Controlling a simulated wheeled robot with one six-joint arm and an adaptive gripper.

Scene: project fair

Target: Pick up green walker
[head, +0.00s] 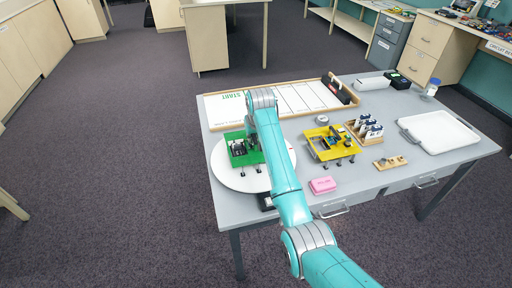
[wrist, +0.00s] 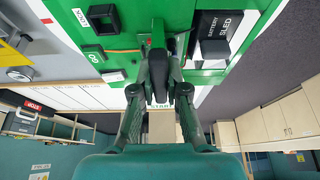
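The green walker (head: 243,149) stands on the round white turntable (head: 228,178) at the left of the table. In the wrist view its green deck (wrist: 120,20) fills the top, with a black block labelled "BATTERY SLED" (wrist: 215,40) and small dark parts on it. My gripper (wrist: 163,65) is at the walker, its fingers converging around a dark upright part in the middle of the deck. I cannot tell whether the fingers press on that part. In the head view my arm hides the gripper and the walker's right side.
A yellow walker (head: 330,143) stands to the right, near a pink block (head: 322,185) and a wooden rack (head: 366,131). A white START board (head: 300,99) lies behind. A white tray (head: 438,132) is at the far right. The table's front left edge is near the turntable.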

